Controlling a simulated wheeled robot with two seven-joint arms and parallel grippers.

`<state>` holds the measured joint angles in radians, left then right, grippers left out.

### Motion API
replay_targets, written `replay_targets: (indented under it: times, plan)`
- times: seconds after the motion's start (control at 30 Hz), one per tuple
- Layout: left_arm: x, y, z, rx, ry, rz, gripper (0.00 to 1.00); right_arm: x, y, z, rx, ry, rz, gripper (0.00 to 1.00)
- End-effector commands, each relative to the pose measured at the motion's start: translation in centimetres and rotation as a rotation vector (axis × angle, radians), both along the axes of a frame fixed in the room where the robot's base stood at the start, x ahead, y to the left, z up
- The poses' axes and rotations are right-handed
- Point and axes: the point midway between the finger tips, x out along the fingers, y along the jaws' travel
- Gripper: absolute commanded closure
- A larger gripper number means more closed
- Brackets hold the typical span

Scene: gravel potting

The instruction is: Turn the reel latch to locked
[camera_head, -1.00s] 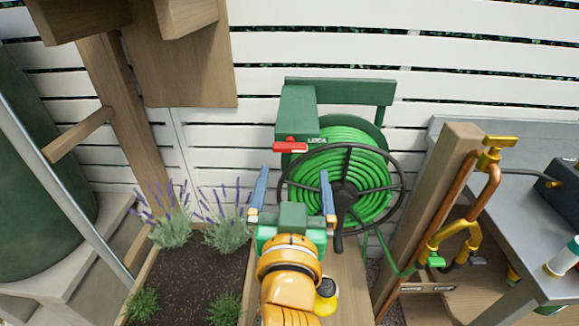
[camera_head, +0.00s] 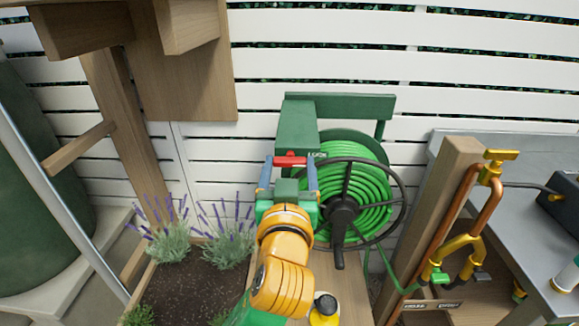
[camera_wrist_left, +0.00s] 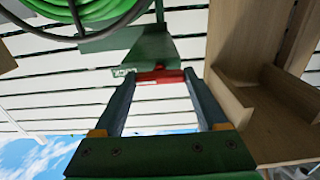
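The red reel latch (camera_head: 290,161) sits on the front of the green reel housing (camera_head: 297,130), its handle lying roughly level. A small white label (camera_head: 318,155), too small to read surely, is just right of it. My left gripper (camera_head: 290,163) has one blue finger at each end of the latch, drawn in against it with no clear gap. In the left wrist view the red latch (camera_wrist_left: 160,77) spans between the fingertips (camera_wrist_left: 161,80). My right gripper is not in view.
The green hose reel (camera_head: 360,195) with its dark wheel and crank stands close right of my gripper. A wooden post with copper pipe (camera_head: 480,205) and a grey bench (camera_head: 530,250) are further right. A planter with lavender (camera_head: 165,245) is at lower left.

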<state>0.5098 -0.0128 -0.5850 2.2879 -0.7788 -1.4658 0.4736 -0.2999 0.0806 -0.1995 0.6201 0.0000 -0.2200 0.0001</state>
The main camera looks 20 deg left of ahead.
Motion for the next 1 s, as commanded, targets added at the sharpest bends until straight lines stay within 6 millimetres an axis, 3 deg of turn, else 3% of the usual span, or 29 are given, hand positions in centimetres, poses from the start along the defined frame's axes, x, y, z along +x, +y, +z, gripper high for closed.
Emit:
replay_targets:
  times: [0.47,1.0]
  plan:
    - [0.0,0.0,0.2,0.119,0.041,0.000,0.81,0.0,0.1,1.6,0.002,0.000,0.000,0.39]
    - [0.0,0.0,0.4,0.597,0.179,0.000,0.81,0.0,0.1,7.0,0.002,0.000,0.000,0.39]
